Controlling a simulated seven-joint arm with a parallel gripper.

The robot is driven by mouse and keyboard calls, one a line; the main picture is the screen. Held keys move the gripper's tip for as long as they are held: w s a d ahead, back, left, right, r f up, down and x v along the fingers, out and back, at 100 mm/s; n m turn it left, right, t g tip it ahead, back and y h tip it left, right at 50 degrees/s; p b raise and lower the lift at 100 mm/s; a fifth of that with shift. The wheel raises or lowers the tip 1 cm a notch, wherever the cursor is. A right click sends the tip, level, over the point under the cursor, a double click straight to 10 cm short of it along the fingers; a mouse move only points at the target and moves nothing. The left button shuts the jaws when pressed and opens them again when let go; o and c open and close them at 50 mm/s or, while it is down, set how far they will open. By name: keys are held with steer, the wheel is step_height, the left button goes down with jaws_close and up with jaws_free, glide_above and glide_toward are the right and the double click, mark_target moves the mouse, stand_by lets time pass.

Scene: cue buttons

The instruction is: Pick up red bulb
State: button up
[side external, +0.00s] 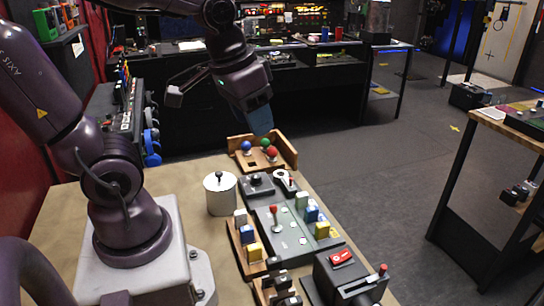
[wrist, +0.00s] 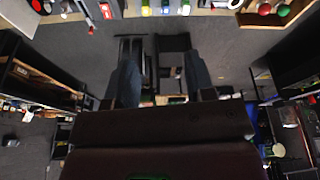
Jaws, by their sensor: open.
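The red bulb (side external: 272,154) sits in a wooden holder (side external: 290,152) at the far end of the table. A green bulb (side external: 265,142) is just behind it and a blue bulb (side external: 246,146) is to its left. My gripper (side external: 262,122) is above the holder, apart from the bulbs. In the wrist view, the two fingers of my gripper (wrist: 162,70) are spread with nothing between them. The red bulb (wrist: 264,9) and green bulb (wrist: 283,10) show there at the top right edge, away from the fingers. The blue bulb is not clear in that view.
A white canister (side external: 220,196) stands left of the holder. A grey panel (side external: 290,240) with a red lever and coloured blocks lies nearer the camera. A black box with a red switch (side external: 342,258) is at the front right. Grey floor lies right of the table.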

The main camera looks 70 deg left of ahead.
steer(key=w+a+f+n+g, duration=0.2)
steer(key=w+a+f+n, duration=0.3)
steer(key=a, duration=0.4)
steer(key=n+y, duration=0.1)
steer(key=n, duration=2.1)
glide_toward(272, 148)
steer(key=f, duration=0.4)
steer(key=w+f, duration=0.1)
steer(key=f, duration=0.1)
steer(key=shift+w+a+f, duration=0.1)
steer(key=shift+a+f, duration=0.05)
steer(key=shift+a, duration=0.1)
steer(key=shift+w+a+f, duration=0.1)
steer(key=shift+a+f, duration=0.1)
steer(key=shift+f, duration=1.1)
steer(key=shift+a+f, duration=0.2)
steer(key=shift+f, duration=1.15)
steer(key=c, duration=0.7)
